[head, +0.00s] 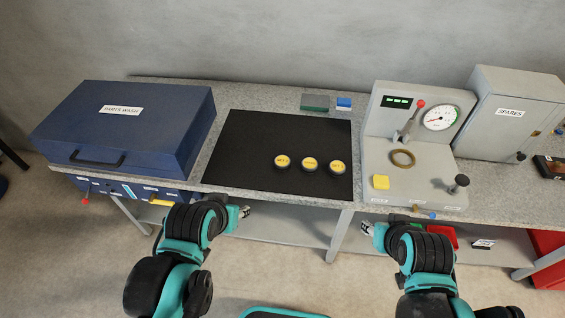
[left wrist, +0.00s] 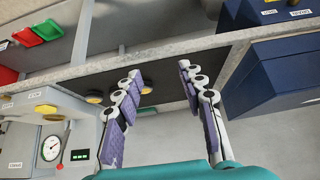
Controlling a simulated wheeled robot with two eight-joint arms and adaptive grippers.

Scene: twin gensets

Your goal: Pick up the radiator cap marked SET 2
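Three round caps with yellow tops lie in a row on a black mat (head: 250,135): a left cap (head: 282,161), a middle cap (head: 309,164) and a right cap (head: 337,167). Their markings are too small to read surely, so I cannot tell which says SET 2. My left gripper (head: 243,212) is in front of the bench edge, left of the caps and apart from them. In the left wrist view its fingers (left wrist: 160,72) are spread with nothing between them. Caps show partly beyond the left finger. My right gripper (head: 367,229) is in front of the bench, right of the caps; its fingers are too small to judge.
A blue PARTS WASH box (head: 140,125) stands left of the mat. A grey test stand (head: 375,145) with gauge, red-knobbed lever, brass ring (head: 402,157) and yellow block (head: 381,182) stands right. Green (head: 315,102) and blue (head: 344,103) blocks lie behind the mat. A SPARES cabinet (head: 510,110) is further right.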

